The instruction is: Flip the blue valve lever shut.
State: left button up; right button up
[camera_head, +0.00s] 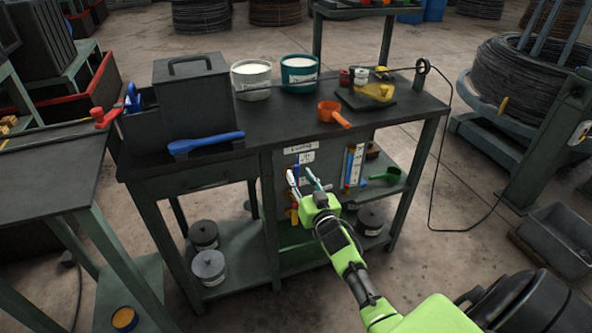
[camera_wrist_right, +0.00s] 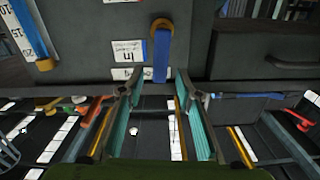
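The blue valve lever (camera_wrist_right: 160,60) hangs from a brass-coloured pivot on the dark cabinet front in the right wrist view, which appears upside down. In the head view the lever (camera_head: 297,172) is a small blue piece pointing up beneath the bench top, partly hidden by my right gripper. My right gripper (camera_head: 307,180) is open at the cabinet front. In the right wrist view its teal-padded fingers (camera_wrist_right: 158,85) lie on either side of the lever's free end, with gaps on both sides. I cannot tell how deep the lever sits between them. My left gripper is not in view.
The bench top (camera_head: 270,130) overhangs the cabinet. A level gauge (camera_head: 354,166) and a green scoop (camera_head: 386,175) are to the right of the gripper. An orange scoop (camera_head: 333,113) and a blue-handled tool (camera_head: 206,142) lie on top. Grey canisters (camera_head: 209,266) stand below.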

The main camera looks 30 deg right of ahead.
aim_at(297, 171)
jog(key=shift+x, duration=2.05)
grip_shut()
